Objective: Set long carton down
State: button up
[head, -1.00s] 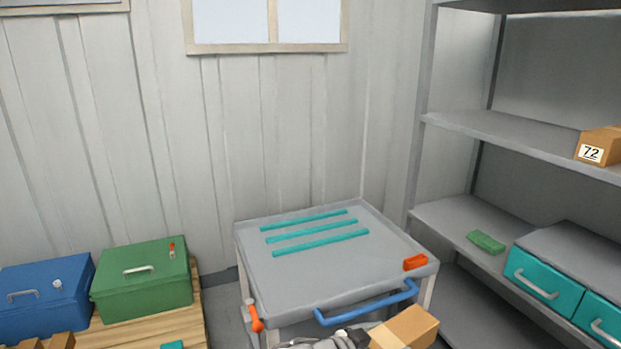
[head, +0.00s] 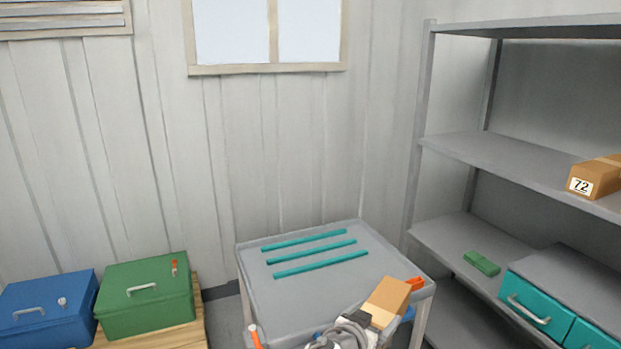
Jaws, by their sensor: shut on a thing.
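A long brown carton (head: 389,299) with a paler tape band is held by my gripper (head: 366,322) at the front right of a grey cart top (head: 300,299). The carton is tilted in the picture and overlaps the cart's right front area. I cannot tell whether it touches the surface. My gripper is shut on the carton's near end; its fingertips are partly hidden. The cart top has several teal strips (head: 321,263) across its rear half.
An orange block (head: 415,283) sits at the cart's right edge, close behind the carton. A blue handle (head: 409,313) is mostly hidden by the carton. Shelving (head: 500,165) stands right, with a carton marked 72 (head: 590,182). Green (head: 145,297) and blue (head: 45,310) boxes stand left.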

aim_at(375, 312)
jog(key=r+n+y, duration=0.1)
jog(key=r, duration=0.1)
jog(key=r+n+t+y, duration=0.1)
jog(key=r, duration=0.2)
jog(key=r+n+t+y, duration=0.1)
jog(key=r+y, duration=0.1)
jog(key=shift+w+r+n, duration=0.15)
jog(key=shift+w+n, duration=0.15)
jog(key=shift+w, duration=0.05)
dwell(0.5)
